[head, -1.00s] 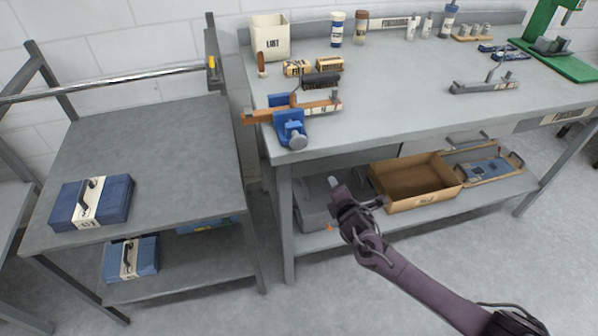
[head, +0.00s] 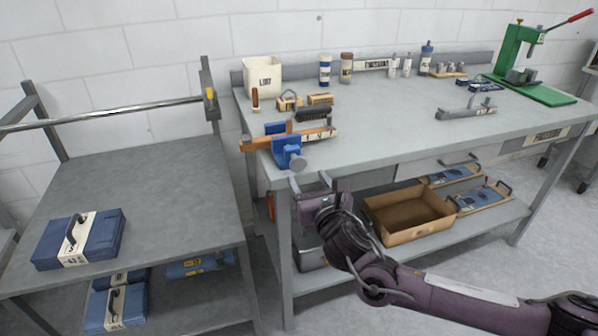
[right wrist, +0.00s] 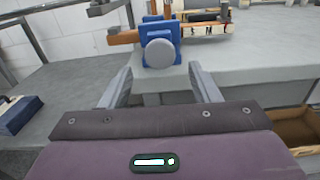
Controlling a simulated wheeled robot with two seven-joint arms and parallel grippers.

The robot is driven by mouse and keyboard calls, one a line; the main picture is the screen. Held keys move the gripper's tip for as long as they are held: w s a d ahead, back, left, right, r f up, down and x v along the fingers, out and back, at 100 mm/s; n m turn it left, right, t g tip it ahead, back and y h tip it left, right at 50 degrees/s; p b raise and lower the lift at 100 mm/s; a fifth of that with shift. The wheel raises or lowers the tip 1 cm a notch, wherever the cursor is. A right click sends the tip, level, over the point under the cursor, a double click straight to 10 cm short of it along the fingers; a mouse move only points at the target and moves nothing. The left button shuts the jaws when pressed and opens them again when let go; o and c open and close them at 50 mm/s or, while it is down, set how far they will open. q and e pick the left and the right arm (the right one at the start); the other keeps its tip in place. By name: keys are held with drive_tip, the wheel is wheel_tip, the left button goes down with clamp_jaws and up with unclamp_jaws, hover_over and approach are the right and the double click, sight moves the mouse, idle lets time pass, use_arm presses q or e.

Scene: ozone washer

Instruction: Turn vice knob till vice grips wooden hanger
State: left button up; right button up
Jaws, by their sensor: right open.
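The blue vice (head: 286,150) is at the near left corner of the grey workbench. Its round grey knob (head: 298,163) faces me; in the right wrist view the knob (right wrist: 160,53) sits ahead, between the fingers in the picture. The wooden hanger (head: 262,142) lies across the vice, its left end past the bench edge; it also shows in the right wrist view (right wrist: 125,37). Whether the jaws touch it I cannot tell. My right gripper (head: 310,184) is open and empty, just below and in front of the knob, apart from it. My left gripper is not in view.
The workbench (head: 380,135) holds a white bin (head: 262,76), brushes (head: 314,114) and bottles behind the vice. A brown tray (head: 408,215) sits on the shelf below. A grey cart (head: 140,165) with blue cases stands left. Free floor lies in front.

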sight(299, 165)
drive_tip(key=p+x, duration=0.1)
drive_tip(key=x, duration=0.5)
drive_tip(key=shift+w+r, duration=0.1)
drive_tip(key=shift+w, duration=0.05)
drive_tip(key=shift+w+a, duration=0.2)
drive_tip(key=shift+w, duration=0.35)
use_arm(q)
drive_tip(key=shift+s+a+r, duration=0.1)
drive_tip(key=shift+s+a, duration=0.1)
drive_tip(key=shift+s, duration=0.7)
use_arm(e)
drive_tip(key=shift+w, duration=0.15)
drive_tip(key=shift+c, duration=0.4)
drive_tip(key=c, duration=0.8)
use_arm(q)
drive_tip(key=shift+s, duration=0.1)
